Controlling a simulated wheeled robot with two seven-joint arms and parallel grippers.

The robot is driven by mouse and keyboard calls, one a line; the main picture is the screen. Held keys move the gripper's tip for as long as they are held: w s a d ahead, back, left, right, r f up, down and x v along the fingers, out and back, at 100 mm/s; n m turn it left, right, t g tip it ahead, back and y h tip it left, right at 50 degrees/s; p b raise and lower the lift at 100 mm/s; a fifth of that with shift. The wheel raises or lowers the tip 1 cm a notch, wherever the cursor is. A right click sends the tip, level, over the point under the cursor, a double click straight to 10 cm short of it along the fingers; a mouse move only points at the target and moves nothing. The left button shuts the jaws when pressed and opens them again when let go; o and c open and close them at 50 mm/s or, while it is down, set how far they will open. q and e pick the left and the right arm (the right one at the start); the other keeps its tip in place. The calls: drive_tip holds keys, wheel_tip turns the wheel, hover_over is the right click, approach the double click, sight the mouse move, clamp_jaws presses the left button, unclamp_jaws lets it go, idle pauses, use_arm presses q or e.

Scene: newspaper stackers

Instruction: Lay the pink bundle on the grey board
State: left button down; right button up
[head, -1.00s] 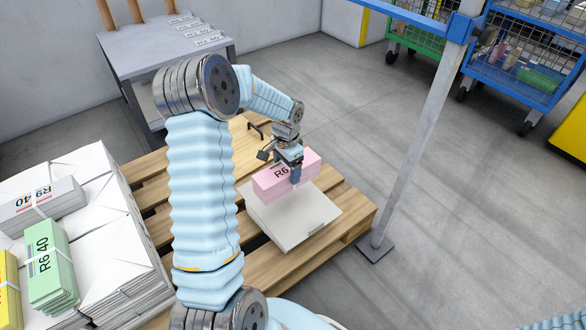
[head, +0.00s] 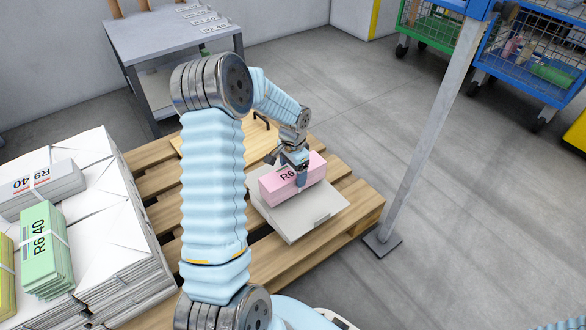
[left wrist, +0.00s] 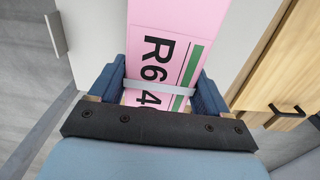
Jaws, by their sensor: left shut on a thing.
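The pink bundle (head: 312,172) is marked R6 40 and has a pale strap. My left gripper (head: 301,179) is shut on it, with one finger on each side. In the left wrist view the pink bundle (left wrist: 172,25) runs between the blue fingers of my left gripper (left wrist: 160,85). The grey board (head: 312,216) lies on a wooden pallet, directly under the bundle. The bundle is over its far part; I cannot tell whether it touches the board. My right gripper is not in view.
White stacks (head: 105,225) stand at the left, with a green bundle (head: 45,250) and a grey bundle (head: 40,188) on top. A grey table (head: 180,45) is behind. A metal post (head: 430,140) stands right of the pallet (head: 360,195).

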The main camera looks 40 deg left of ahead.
use_arm(q)
drive_tip(key=shift+f, duration=0.5)
drive_tip(key=shift+f+b, duration=0.5)
drive_tip(key=shift+c, duration=0.6)
unclamp_jaws()
drive_tip(key=shift+o, duration=0.6)
drive_tip(key=shift+f, duration=0.1)
wheel_tip(320, 180, up, 14)
drive_tip(key=p, duration=0.3)
drive_tip(key=s+d+f+n+h+p, duration=0.1)
drive_tip(key=d+f+p, duration=0.2)
drive_tip(key=d+f, duration=0.35)
drive_tip(key=s+d+f+h+p, duration=0.2)
drive_tip(key=d+f+p, duration=0.15)
drive_tip(key=d, duration=0.65)
drive_tip(key=s+d+f+n+h+p, duration=0.1)
drive_tip(key=s+d+f+n+p, duration=0.2)
drive_tip(key=s+d, duration=0.9)
drive_tip(key=shift+s+d+f+n+t+p, duration=0.3)
drive_tip(key=shift+s+f+p, duration=0.15)
drive_tip(key=shift+s+f, duration=0.2)
